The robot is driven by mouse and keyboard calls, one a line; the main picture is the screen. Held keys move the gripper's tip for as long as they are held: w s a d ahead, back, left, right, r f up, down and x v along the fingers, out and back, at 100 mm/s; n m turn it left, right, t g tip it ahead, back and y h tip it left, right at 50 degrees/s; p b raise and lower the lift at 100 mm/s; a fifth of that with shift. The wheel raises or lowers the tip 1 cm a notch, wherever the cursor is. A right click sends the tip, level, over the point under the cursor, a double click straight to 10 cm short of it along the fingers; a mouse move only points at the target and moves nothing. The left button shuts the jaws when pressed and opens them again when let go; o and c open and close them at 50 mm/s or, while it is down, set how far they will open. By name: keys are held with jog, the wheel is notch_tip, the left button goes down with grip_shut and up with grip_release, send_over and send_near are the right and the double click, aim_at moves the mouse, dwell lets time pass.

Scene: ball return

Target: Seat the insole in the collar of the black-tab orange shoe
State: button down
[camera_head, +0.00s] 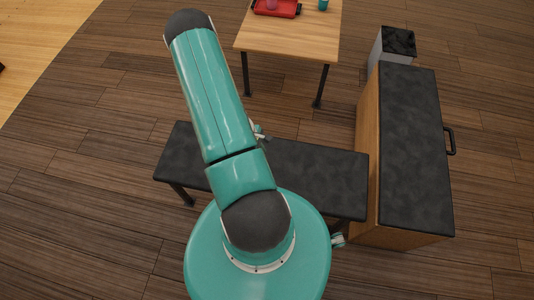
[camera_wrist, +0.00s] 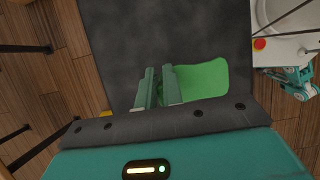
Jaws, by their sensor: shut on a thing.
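A flat, bright green piece with a rounded end, which looks like the insole (camera_wrist: 205,79), shows in the wrist view. My gripper (camera_wrist: 159,88) is shut on it near its left end, and the wide part sticks out to the right of the fingers. Below them is the dark bench top (camera_wrist: 165,30); I cannot tell whether the insole touches it. In the head view, my arm hides the gripper and insole. I cannot make out an orange shoe or a black tab in either view.
The dark bench (camera_head: 315,170) runs behind my body. A wooden cabinet with a black top (camera_head: 412,140) stands at its right. A wooden table (camera_head: 290,38) with a red tray (camera_head: 277,12) is at the back. A small yellow patch (camera_wrist: 105,114) shows at the wrist view's lower left.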

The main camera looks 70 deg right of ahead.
jog(key=d+f, duration=0.1)
jog(key=s+d+f, duration=0.1)
jog(key=f, duration=0.1)
jog(key=shift+s+d, duration=0.1)
jog(key=shift+d, duration=0.05)
jog(key=f, duration=0.3)
jog(key=shift+s+d+f, duration=0.1)
jog(key=shift+s+d, duration=0.1)
jog(key=shift+d, duration=0.15)
jog(key=shift+f, duration=0.35)
jog(key=shift+f, duration=0.1)
jog(key=c, duration=1.5)
grip_release()
jog(key=shift+w, duration=0.1)
jog(key=shift+c, duration=0.2)
jog(key=v, duration=1.2)
